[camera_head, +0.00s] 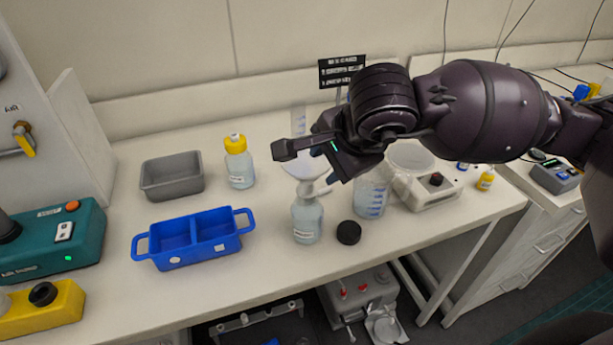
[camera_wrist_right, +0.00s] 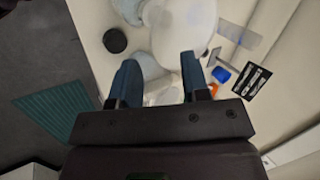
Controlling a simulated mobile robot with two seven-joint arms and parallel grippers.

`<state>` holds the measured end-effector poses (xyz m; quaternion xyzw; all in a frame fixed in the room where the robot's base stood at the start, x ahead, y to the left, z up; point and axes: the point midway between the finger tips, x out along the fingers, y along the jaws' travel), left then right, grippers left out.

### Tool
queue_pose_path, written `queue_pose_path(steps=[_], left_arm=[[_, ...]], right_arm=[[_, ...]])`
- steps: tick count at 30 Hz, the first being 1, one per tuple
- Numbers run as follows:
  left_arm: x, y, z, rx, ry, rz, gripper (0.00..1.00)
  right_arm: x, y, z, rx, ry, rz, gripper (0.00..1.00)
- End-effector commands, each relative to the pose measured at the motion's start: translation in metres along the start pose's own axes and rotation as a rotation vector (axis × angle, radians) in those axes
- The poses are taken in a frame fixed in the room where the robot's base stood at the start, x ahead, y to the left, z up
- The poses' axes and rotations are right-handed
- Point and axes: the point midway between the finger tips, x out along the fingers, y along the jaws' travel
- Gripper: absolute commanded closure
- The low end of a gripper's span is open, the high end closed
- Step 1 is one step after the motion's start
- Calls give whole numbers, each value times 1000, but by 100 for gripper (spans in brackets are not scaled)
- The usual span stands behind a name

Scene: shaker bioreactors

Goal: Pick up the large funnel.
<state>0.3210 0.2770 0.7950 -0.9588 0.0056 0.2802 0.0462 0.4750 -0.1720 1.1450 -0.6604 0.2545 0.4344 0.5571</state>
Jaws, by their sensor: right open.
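The large funnel (camera_head: 304,168) is whitish and translucent, with its spout down in the mouth of a clear bottle (camera_head: 307,222) near the middle of the bench. My right gripper (camera_head: 311,158) is open and empty, over the funnel's rim in the head view and partly covering it. In the right wrist view the funnel (camera_wrist_right: 188,20) appears as a pale round shape beyond the two blue-tipped fingers (camera_wrist_right: 158,62), not between them. Whether a finger touches it I cannot tell. My left gripper is not in view.
A black cap (camera_head: 348,233) and a graduated beaker (camera_head: 370,198) stand right of the bottle. A blue two-compartment tray (camera_head: 195,238), a grey tub (camera_head: 172,176) and a yellow-capped bottle (camera_head: 239,165) are on the left. A white balance (camera_head: 430,190) stands at the right.

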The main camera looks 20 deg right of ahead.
Motion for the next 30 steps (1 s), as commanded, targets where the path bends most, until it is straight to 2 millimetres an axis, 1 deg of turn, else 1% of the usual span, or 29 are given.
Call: queue_pose_path(steps=[3, 8, 15, 18, 26, 27, 29, 30], left_arm=[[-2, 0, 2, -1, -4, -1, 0], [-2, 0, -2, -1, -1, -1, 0], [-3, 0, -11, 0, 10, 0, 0], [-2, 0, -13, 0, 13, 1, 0], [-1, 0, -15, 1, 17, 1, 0], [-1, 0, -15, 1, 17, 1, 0], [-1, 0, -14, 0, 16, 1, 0], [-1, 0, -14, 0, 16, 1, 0]], right_arm=[[8, 0, 1, 0, -2, 0, 58], [18, -1, 2, 1, -2, 2, 58], [50, -3, 6, 1, -3, 1, 58], [58, -2, 6, 1, -2, 2, 58], [61, -2, 5, 0, -2, 1, 58], [61, -2, 5, 0, -2, 1, 59], [61, -2, 5, 0, -2, 1, 68], [61, -2, 5, 0, -2, 1, 74]])
